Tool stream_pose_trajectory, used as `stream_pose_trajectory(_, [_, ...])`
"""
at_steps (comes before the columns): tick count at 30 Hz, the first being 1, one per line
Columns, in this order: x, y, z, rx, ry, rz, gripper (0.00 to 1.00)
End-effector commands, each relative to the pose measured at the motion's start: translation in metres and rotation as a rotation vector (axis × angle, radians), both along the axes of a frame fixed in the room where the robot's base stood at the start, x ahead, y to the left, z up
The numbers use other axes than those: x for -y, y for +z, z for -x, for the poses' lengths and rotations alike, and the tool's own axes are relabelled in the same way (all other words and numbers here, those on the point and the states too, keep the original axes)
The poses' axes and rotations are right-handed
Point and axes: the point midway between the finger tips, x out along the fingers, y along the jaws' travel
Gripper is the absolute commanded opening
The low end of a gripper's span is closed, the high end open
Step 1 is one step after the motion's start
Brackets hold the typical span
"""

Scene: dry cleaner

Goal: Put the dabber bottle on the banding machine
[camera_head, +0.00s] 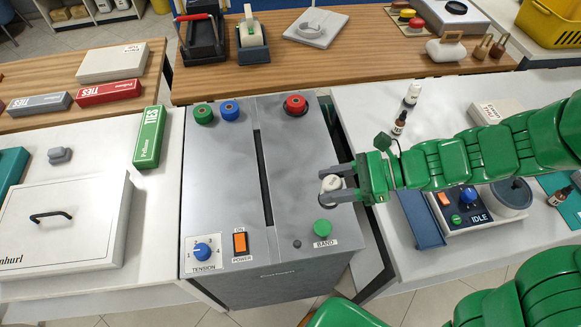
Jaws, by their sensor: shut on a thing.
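The banding machine (215,180) is the grey cabinet in the middle, with a dark slot down its top, several coloured knobs and an orange power switch. My gripper (337,185) reaches in from the right and is shut on a small, white-topped bottle (330,183), which appears to be the dabber bottle. The bottle is over the right part of the machine top, near its right edge, above the green BAND button. The fingers hide part of it. I cannot tell whether its base touches the top.
A white bottle (413,92) and a brown dropper bottle (399,124) stand on the right counter, behind my arm. A white case (75,230) and a green ties box (149,137) lie on the left counter. The machine top left of the slot is mostly clear.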

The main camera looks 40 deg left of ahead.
Motion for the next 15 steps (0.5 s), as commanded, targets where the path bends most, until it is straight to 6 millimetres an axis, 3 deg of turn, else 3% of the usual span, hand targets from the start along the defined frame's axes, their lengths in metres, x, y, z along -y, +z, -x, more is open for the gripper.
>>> stream_pose_trajectory(15, [-0.051, -0.033, -0.054, 0.002, -0.001, 0.001, 0.14])
